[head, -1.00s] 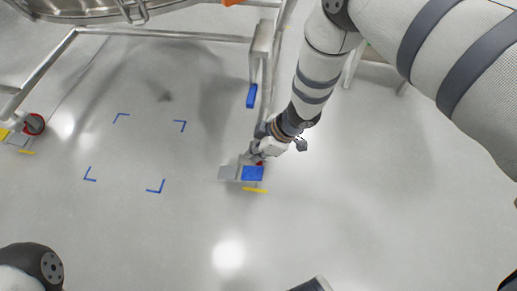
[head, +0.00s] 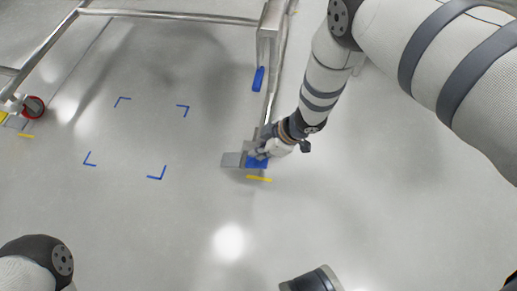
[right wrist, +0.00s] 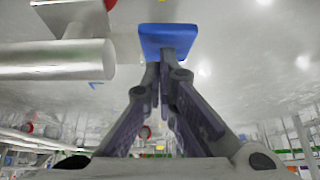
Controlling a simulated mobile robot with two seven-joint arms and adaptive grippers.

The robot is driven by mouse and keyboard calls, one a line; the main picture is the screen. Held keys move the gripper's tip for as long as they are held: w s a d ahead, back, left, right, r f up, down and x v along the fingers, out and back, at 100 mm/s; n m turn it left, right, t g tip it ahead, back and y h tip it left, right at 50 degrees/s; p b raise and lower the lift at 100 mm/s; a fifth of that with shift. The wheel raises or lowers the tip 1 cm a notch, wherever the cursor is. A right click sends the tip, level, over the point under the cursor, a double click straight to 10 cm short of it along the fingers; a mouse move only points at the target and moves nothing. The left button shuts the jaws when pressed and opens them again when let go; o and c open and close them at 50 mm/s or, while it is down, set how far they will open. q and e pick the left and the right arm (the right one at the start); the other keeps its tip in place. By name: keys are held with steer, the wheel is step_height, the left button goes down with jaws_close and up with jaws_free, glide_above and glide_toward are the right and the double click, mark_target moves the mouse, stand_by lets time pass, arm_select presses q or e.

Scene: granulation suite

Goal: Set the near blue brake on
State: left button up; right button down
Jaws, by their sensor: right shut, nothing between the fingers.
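The near blue brake (head: 257,164) is a small flat blue pedal low at the near foot of the steel frame, beside a grey plate (head: 232,159). My right gripper (head: 260,153) is shut and empty, with its fingertips at the pedal and covering part of it. In the right wrist view the blue pedal (right wrist: 168,38) lies right at the tips of the closed fingers (right wrist: 167,58). They look to be touching it, but the pedal's exact tilt is hard to tell. My left gripper is out of view; only part of the left arm shows at bottom left.
A second blue pedal (head: 258,79) sits further back on the steel frame (head: 170,16). A red caster wheel (head: 33,107) stands at far left. A yellow floor mark (head: 259,179) lies just in front of the near pedal. Blue corner marks (head: 157,173) outline bare floor to the left.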

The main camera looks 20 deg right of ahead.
mark_target(268, 159)
steer(key=shift+s+d+f+t+y, duration=0.2)
steer(key=shift+d+f+t+y, duration=0.1)
steer(key=shift+t+y, duration=0.15)
steer(key=shift+s+d+f+t+y+b, duration=0.2)
steer(key=shift+d+f+t+y+b, duration=0.15)
steer(key=shift+y, duration=0.2)
steer(key=shift+s+d+f+b, duration=0.15)
steer(key=shift+d+f+b, duration=0.1)
steer(key=shift+f, duration=0.3)
steer(key=shift+s+d+f+b, duration=0.15)
steer(key=shift+f+b, duration=0.1)
steer(key=shift+f, duration=0.4)
